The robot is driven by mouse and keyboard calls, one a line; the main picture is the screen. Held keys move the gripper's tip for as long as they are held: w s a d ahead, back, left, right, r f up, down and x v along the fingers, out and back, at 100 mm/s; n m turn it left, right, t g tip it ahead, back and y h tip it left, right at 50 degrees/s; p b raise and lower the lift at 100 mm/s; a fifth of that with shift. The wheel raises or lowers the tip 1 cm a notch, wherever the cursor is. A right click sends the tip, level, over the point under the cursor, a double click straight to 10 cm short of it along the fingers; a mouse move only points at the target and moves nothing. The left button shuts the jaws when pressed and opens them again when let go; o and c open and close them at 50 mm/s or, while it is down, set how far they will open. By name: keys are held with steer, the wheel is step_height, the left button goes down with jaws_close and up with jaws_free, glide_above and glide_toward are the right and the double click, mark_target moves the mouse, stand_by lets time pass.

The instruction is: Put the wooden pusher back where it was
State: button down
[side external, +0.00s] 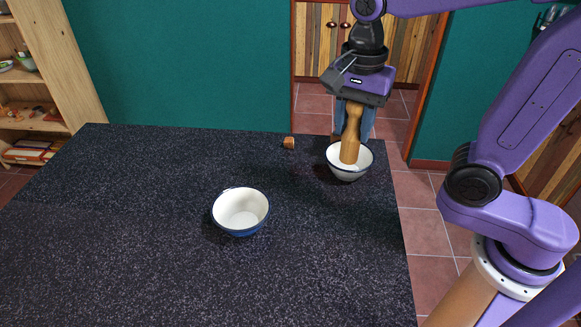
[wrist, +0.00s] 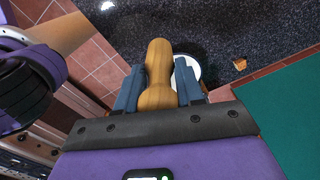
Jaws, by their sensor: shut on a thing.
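The wooden pusher (side external: 351,134) is a light brown turned piece, nearly upright and slightly tilted. My gripper (side external: 355,110) is shut on its upper part. In the side view its lower end overlaps the inside of the right white bowl with a dark rim (side external: 363,166); I cannot tell whether it touches the bottom. In the wrist view the pusher (wrist: 158,72) sits between my two blue-grey fingers (wrist: 160,92), and part of the white bowl (wrist: 188,70) shows behind it.
A second white bowl with a blue outside (side external: 240,211) stands nearer the middle of the dark speckled counter (side external: 120,220). A small brown block (side external: 289,143) lies near the back edge. The right bowl stands close to the counter's right edge. The left part of the counter is clear.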

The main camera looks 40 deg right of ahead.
steer(key=shift+w+a+f, duration=0.75)
steer(key=shift+w+f, duration=1.2)
steer(key=shift+f, duration=0.1)
steer(key=shift+w+a+f, duration=0.75)
steer(key=shift+w+f, duration=1.25)
steer(key=shift+f, duration=0.1)
steer(key=shift+w+a+f, duration=0.75)
steer(key=shift+w+f, duration=1.2)
steer(key=shift+f, duration=0.1)
steer(key=shift+f, duration=0.1)
steer(key=c, duration=0.7)
jaws_free()
step_height(320, 180, up, 12)
steer(key=shift+r, duration=0.15)
